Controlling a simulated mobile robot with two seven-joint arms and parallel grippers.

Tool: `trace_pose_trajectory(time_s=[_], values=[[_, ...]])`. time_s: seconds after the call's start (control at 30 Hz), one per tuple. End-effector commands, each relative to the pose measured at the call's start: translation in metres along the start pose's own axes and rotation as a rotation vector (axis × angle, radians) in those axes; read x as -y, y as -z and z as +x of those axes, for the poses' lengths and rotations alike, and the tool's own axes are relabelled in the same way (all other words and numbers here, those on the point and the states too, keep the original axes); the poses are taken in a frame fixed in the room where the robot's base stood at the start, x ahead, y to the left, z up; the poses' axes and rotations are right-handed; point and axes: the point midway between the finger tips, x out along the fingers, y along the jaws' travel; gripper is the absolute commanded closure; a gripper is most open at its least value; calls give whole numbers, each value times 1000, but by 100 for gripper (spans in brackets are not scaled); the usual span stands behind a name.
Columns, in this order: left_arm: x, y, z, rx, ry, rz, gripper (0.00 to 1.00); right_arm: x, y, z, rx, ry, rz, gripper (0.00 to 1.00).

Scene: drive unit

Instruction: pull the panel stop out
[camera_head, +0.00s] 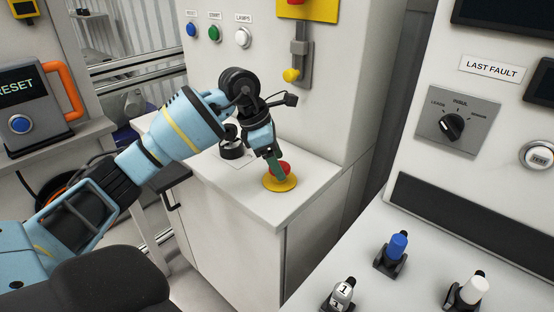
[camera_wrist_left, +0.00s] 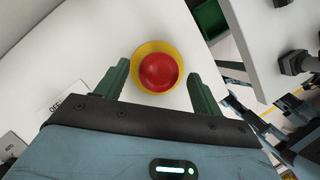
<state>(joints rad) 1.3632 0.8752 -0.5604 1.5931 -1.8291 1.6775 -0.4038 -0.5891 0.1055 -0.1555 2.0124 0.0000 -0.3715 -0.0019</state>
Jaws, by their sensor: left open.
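The panel stop (camera_head: 284,168) is a red round button on a yellow disc, set on the white top of a low cabinet in the head view. It also shows in the left wrist view as a red dome (camera_wrist_left: 159,72) between the two green fingers. My left gripper (camera_head: 278,170) comes down over it from above, and a finger hides part of the button in the head view. In the left wrist view the left gripper (camera_wrist_left: 160,82) is open, one finger on each side of the button, with gaps between the fingers and the red dome. My right gripper is not in view.
A black rotary knob (camera_head: 231,149) stands on the same cabinet top (camera_head: 245,200), behind my arm. A console with a selector (camera_head: 451,126) stands at the right.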

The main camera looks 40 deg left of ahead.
Motion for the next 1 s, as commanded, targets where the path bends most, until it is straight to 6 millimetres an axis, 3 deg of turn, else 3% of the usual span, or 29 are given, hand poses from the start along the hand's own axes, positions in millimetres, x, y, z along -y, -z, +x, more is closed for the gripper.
trace_pose_trajectory(time_s=[0.33, 0.8, 1.0], values=[[0, 0, 4, 1, 0, 0, 34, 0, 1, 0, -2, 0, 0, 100], [0, 0, 4, 0, 0, 0, 95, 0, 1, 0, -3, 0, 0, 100], [0, -4, -6, 2, -3, 0, 96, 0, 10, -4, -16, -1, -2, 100]])
